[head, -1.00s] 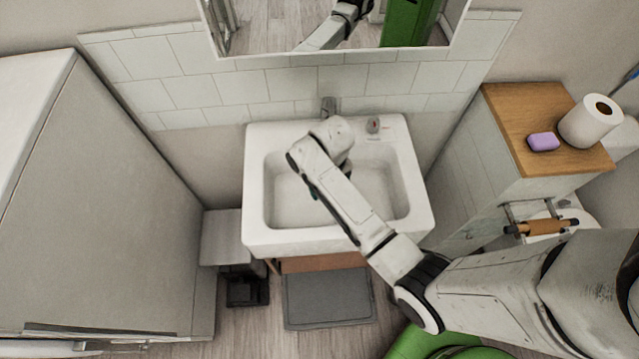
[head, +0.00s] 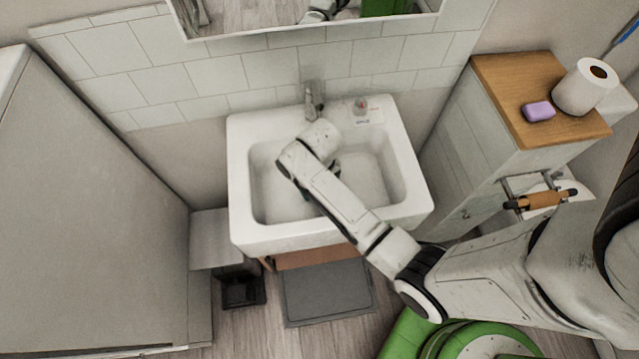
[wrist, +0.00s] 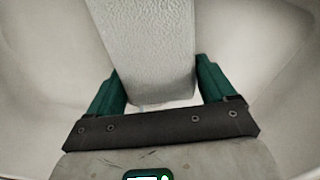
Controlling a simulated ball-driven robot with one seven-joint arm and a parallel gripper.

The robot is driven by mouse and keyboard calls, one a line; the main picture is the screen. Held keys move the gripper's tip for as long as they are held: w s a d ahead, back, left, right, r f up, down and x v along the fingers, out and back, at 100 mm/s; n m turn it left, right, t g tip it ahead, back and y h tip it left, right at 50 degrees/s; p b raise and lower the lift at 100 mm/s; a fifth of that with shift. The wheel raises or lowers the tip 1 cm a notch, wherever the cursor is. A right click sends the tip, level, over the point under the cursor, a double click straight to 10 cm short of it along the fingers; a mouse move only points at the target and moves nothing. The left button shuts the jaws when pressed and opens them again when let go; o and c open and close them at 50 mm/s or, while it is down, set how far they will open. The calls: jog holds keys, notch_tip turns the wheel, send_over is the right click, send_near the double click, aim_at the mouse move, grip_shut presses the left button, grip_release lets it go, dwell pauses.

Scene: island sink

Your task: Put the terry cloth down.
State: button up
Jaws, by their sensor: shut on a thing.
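The terry cloth (wrist: 150,40) is a pale grey, rough-textured, block-like thing in the wrist view. It reaches from the top edge down between the green fingers. My gripper (wrist: 158,86) is shut on it, with one finger on each side. Around it in the wrist view are the pale walls of the basin. In the head view my arm reaches over the white sink (head: 240,190), with its end inside the basin. There the arm hides the cloth and nearly all of the gripper. I cannot tell whether the cloth touches the basin floor.
The tap (head: 314,98) stands at the sink's back rim, close to my arm. A small reddish item (head: 360,105) sits right of it. A wooden-topped cabinet (head: 500,90) at the right holds purple soap (head: 538,111) and a paper roll (head: 585,88). The basin's right part looks clear.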

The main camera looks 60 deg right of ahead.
jog(key=o, duration=1)
jog(key=shift+c, duration=0.2)
notch_tip(320, 180, up, 12)
dwell(0.4)
